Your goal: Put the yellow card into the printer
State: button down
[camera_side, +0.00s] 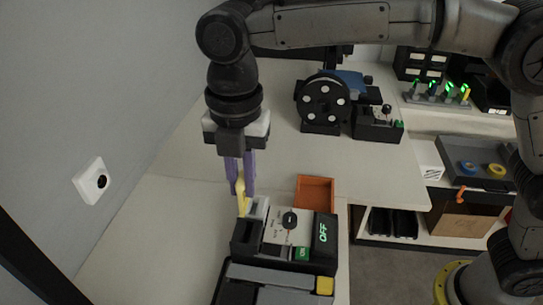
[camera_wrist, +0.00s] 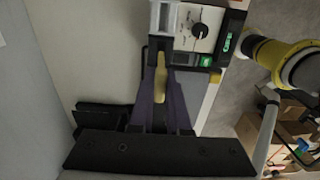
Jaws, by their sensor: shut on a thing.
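My gripper (camera_side: 241,178) points down in the side view, with purple fingers shut on the yellow card (camera_side: 242,200). The card hangs below the fingertips, at the back left edge of the dark printer (camera_side: 243,252). In the wrist view the card (camera_wrist: 162,87) shows between the purple fingers (camera_wrist: 161,80). Its far end is close to the light grey slot part (camera_wrist: 163,22) of the printer. I cannot tell whether the card touches the printer. The printer has a white dial panel (camera_side: 290,226), a green button and a display reading OFF.
An orange tray (camera_side: 315,191) stands behind the printer. A black reel machine (camera_side: 323,103) and a small lever box (camera_side: 377,124) are farther back. A wall with a white socket (camera_side: 93,180) is at left. The table between the printer and the reel is mostly clear.

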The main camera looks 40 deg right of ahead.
aim_at(244, 210)
jog(key=shift+s+f, duration=0.1)
jog(key=shift+f, duration=4.1)
jog(key=c, duration=0.8)
grip_release()
